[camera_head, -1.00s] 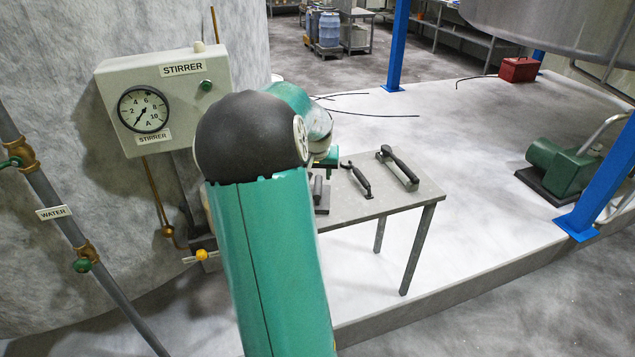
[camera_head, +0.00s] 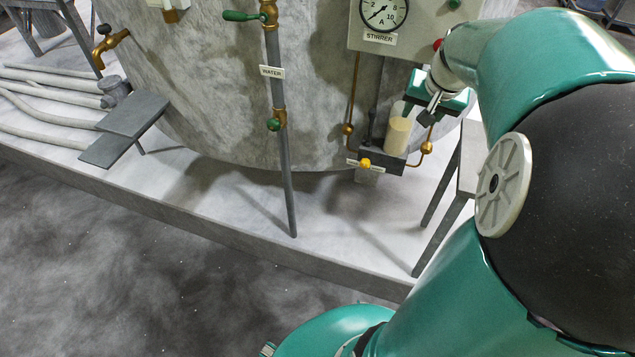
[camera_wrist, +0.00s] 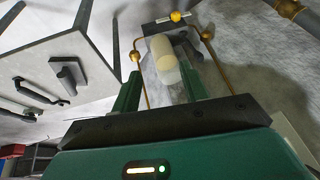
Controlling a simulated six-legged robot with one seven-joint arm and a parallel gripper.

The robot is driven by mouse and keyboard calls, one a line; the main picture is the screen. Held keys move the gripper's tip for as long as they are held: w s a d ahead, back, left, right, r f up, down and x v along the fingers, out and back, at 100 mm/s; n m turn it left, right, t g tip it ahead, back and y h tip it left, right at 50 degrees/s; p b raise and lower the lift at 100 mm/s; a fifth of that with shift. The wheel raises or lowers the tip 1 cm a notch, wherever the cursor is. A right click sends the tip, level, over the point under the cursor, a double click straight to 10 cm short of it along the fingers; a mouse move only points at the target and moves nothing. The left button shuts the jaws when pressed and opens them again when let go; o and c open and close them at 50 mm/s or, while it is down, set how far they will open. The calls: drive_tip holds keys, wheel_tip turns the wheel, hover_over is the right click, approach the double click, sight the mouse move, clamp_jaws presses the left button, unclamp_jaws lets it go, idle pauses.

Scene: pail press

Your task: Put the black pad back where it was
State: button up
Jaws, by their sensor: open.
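My gripper (camera_wrist: 160,72) is open in the wrist view, its two green fingers apart. A cream cylinder (camera_wrist: 163,52) shows between and beyond the fingertips; I cannot tell if they touch it. In the head view the cylinder (camera_head: 397,136) stands upright at a dark block (camera_head: 392,162) under the stirrer box, with my gripper (camera_head: 408,108) at its top. A dark flat piece with a stubby handle (camera_wrist: 68,74) lies on the grey table in the wrist view; it may be the black pad, but I cannot tell for sure.
The grey table (camera_wrist: 60,30) also carries a dark wrench-like tool (camera_wrist: 38,93). A yellow knob (camera_head: 364,163) and brass pipes sit close around the cylinder. The stirrer box (camera_head: 412,42) is above. The water pipe (camera_head: 279,95) runs down to the left.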

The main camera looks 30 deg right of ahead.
drive_tip(key=s+a+r+n+t+y, duration=0.1)
drive_tip(key=a+n, duration=0.1)
drive_tip(key=a, duration=0.7)
drive_tip(key=s+a+r+n, duration=0.1)
drive_tip(key=a+r+n, duration=0.1)
drive_tip(key=a, duration=0.7)
drive_tip(key=s+a+f+n, duration=0.1)
drive_tip(key=s+a+n, duration=0.3)
drive_tip(key=s+a, duration=0.3)
drive_tip(key=a, duration=0.4)
drive_tip(key=shift+s+a+f+n+y, duration=0.2)
drive_tip(key=shift+a+n+y, duration=0.1)
drive_tip(key=shift+y, duration=0.1)
